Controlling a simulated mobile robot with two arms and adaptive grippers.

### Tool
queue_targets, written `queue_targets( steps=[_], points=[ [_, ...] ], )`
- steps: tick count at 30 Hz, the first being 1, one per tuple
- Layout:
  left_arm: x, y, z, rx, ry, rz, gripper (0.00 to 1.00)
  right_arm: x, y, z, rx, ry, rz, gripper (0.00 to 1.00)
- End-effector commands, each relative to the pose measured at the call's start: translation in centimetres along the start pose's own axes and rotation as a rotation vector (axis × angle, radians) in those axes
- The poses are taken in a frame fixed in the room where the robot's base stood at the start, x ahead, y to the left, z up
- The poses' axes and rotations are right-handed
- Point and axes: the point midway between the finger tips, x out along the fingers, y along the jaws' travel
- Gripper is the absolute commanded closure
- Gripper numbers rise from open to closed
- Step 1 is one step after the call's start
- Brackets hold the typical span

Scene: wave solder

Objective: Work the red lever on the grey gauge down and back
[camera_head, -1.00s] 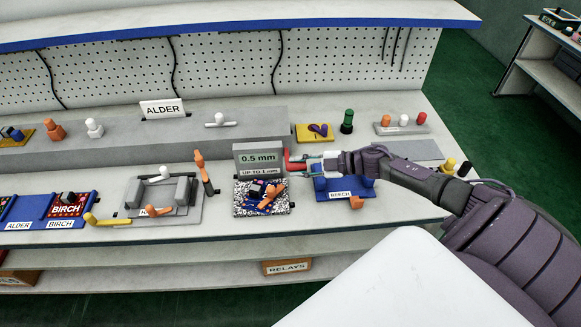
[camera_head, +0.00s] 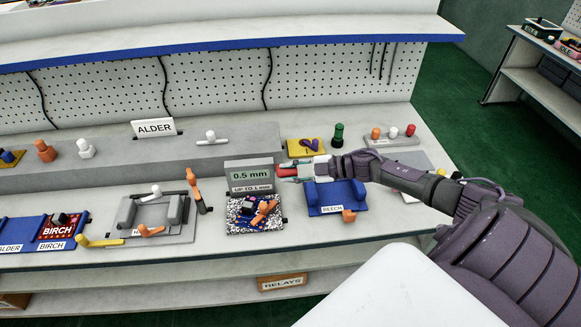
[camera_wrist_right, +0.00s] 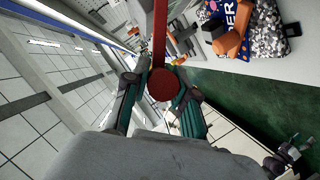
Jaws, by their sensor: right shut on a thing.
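The grey gauge (camera_head: 262,166) stands on the bench with a display reading "0.5 mm" and a label under it, "UP TO 1 mm". Its red lever (camera_head: 287,171) sticks out at the gauge's right side. My right gripper (camera_head: 301,171) comes in from the right and is shut on the lever. In the right wrist view, the lever's round red end (camera_wrist_right: 163,85) sits between the two fingers, with its red bar running up out of the frame. The gauge body is not clear in that view. My left gripper is not in view.
A speckled board (camera_head: 236,226) with an orange lever lies in front of the gauge. A blue BEECH fixture (camera_head: 323,199) sits just below my right gripper. A yellow plate (camera_head: 297,151) and a green peg (camera_head: 338,137) stand behind. A grey fixture (camera_head: 160,228) is at left.

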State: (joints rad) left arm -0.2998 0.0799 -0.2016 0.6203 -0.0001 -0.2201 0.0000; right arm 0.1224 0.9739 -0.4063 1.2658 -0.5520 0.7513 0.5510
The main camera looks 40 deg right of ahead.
Motion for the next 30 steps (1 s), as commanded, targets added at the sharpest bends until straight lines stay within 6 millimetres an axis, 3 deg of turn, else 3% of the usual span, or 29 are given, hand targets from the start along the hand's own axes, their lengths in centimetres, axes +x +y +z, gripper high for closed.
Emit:
queue_targets(
  steps=[1,6,17,30],
  points=[
    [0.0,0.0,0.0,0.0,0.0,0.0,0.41,0.0,0.5,-0.1,-0.003,-0.001,0.01,0.72],
    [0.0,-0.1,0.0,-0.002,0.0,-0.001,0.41,0.0,0.4,0.0,-0.002,-0.001,0.008,0.48],
    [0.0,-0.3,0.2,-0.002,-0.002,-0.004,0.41,-0.6,0.1,0.1,0.001,-0.003,0.002,0.48],
    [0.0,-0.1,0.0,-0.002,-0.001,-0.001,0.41,-8.8,0.1,0.1,0.001,-0.005,-0.001,0.48]
  ],
)
